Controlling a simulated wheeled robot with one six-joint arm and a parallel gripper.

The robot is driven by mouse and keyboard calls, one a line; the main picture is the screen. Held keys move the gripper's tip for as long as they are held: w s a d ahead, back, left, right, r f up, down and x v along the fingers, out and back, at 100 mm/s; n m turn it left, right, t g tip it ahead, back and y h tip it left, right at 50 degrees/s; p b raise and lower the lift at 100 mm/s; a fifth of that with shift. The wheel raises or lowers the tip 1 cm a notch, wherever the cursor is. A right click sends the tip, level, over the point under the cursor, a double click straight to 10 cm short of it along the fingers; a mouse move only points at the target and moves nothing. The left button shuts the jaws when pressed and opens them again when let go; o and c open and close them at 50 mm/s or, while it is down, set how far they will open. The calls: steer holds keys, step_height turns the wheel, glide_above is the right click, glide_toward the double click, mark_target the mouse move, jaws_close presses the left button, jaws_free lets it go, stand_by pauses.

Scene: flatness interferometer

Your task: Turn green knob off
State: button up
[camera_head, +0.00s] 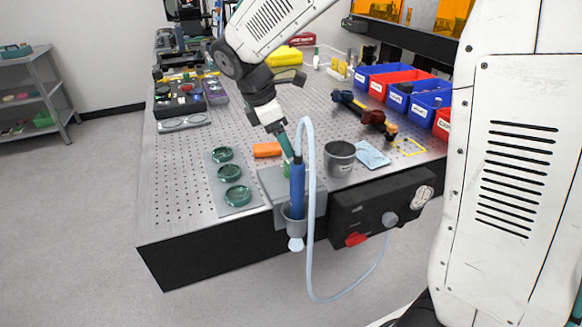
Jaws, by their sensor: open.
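A small green part (287,169), which may be the green knob, shows on the grey box (269,184) at the table's front edge. It is partly hidden behind the blue handle (297,188) and its pale hose. My gripper (275,128) is above and slightly left of it, pointing down. It is open, but its two fingertips are hard to make out. A slanted teal piece (287,146) lies just under the gripper; I cannot tell whether they touch.
A black control box (375,207) with a red knob (356,240) and a grey knob (390,218) hangs at the front edge. A dark grey cup (340,158) stands right of the hose. A plate with green glass discs (234,196) lies left.

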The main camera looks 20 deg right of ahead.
mark_target(288, 166)
steer(key=shift+n, duration=0.6)
steer(key=x, duration=0.5)
steer(key=w+a+x, duration=0.1)
steer(key=x, duration=0.2)
steer(key=shift+f, duration=0.45)
steer(key=c, duration=1)
